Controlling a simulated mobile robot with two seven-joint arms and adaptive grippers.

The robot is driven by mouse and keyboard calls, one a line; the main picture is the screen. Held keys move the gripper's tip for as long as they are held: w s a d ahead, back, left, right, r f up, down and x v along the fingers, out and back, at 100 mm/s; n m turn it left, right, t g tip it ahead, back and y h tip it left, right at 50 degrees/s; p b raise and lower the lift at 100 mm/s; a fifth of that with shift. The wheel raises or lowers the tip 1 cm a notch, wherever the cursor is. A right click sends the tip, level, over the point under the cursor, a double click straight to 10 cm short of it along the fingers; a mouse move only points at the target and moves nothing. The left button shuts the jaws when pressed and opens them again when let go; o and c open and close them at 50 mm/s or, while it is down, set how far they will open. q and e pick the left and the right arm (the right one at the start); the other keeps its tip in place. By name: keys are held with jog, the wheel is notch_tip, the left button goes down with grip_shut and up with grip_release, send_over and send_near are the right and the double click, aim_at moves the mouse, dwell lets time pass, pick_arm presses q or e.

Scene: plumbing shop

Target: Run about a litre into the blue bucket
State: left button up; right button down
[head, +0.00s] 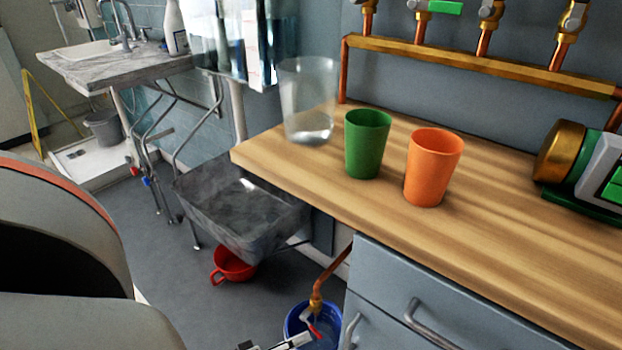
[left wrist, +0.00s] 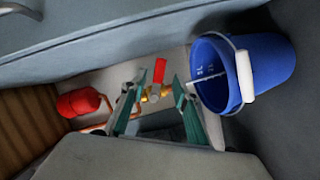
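The blue bucket (head: 291,318) stands on the floor by the cabinet, partly cut off by the bottom edge of the head view. In the left wrist view the bucket (left wrist: 268,70) shows pale markings inside and a white handle grip. I cannot tell whether it holds water. A brass tap (head: 316,303) on a copper pipe with a red lever (head: 312,326) is above it; the lever (left wrist: 159,70) also shows in the left wrist view. My left gripper (left wrist: 155,88) is open, its fingers apart and pointing toward the tap, with nothing between them. My right gripper is out of view.
A red container (head: 233,264) stands on the floor under a grey stone sink (head: 240,210). The wooden worktop (head: 480,220) holds a clear cup (head: 307,95), a green cup (head: 366,145) and an orange cup (head: 432,168). Cabinet handles (head: 430,322) stick out near the tap.

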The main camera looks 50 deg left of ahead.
pick_arm(q)
jog(key=v, duration=0.6)
dwell(0.5)
